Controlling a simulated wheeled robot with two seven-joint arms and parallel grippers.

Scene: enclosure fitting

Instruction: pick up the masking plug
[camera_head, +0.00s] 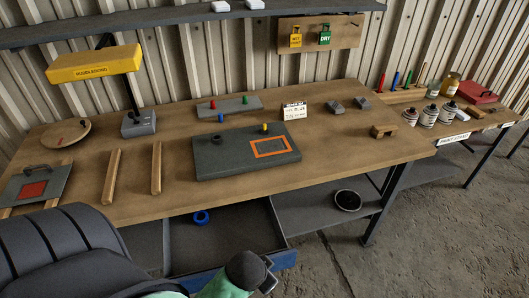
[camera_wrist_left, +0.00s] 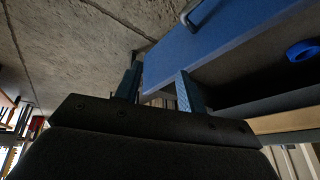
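I cannot tell for sure which piece is the masking plug. Small coloured plugs stand on the workbench: a red plug (camera_head: 213,104) and a green plug (camera_head: 245,100) on a grey strip, a blue plug (camera_head: 221,118) by its front edge, and a yellow plug (camera_head: 264,128) on the dark enclosure panel (camera_head: 240,165). A blue ring (camera_head: 201,217) lies in the open drawer (camera_head: 228,232); it also shows in the left wrist view (camera_wrist_left: 303,50). My left gripper (camera_head: 268,274) is open and empty beside the drawer's front corner; its parted fingers show in the wrist view (camera_wrist_left: 160,78). My right gripper is out of view.
The workbench (camera_head: 330,150) has bare wood right of the panel. A yellow-headed lamp (camera_head: 95,64), wooden rails (camera_head: 156,168) and a plate with a red square (camera_head: 35,188) stand left. Paint cans (camera_head: 429,116) stand on the right bench. A black bowl (camera_head: 348,200) sits on the lower shelf.

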